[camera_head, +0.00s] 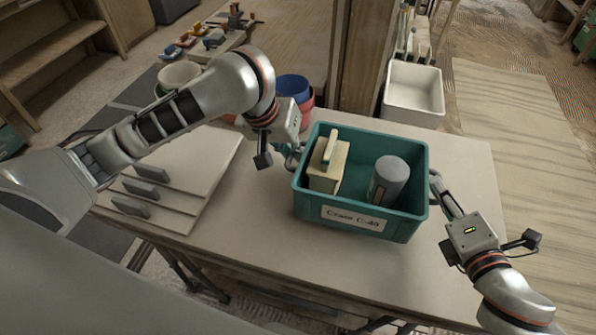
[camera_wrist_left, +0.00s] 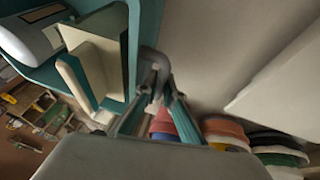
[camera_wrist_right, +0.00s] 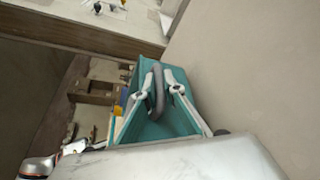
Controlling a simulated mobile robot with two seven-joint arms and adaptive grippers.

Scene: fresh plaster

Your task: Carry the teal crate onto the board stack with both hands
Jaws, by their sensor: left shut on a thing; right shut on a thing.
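The teal crate (camera_head: 372,240) is upright over the middle of the worktable, with a label on its front. I cannot tell whether its base touches the table. Inside are a cream block with a handle (camera_head: 325,180) and a grey cylindrical container (camera_head: 389,181). My left gripper (camera_head: 293,155) is shut on the crate's left handle, which shows in the left wrist view (camera_wrist_left: 152,60). My right gripper (camera_head: 438,187) is shut on the right handle, seen in the right wrist view (camera_wrist_right: 158,90). The board stack (camera_head: 208,160), pale stepped boards with dark grey grips, lies left of the crate.
Blue and red buckets (camera_head: 292,90) stand behind the crate's left side, with a pale bucket (camera_head: 178,76) further left. A white tub (camera_head: 413,92) stands behind right, beside a wooden post (camera_head: 362,60). Bare worktable (camera_head: 275,240) lies between crate and boards.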

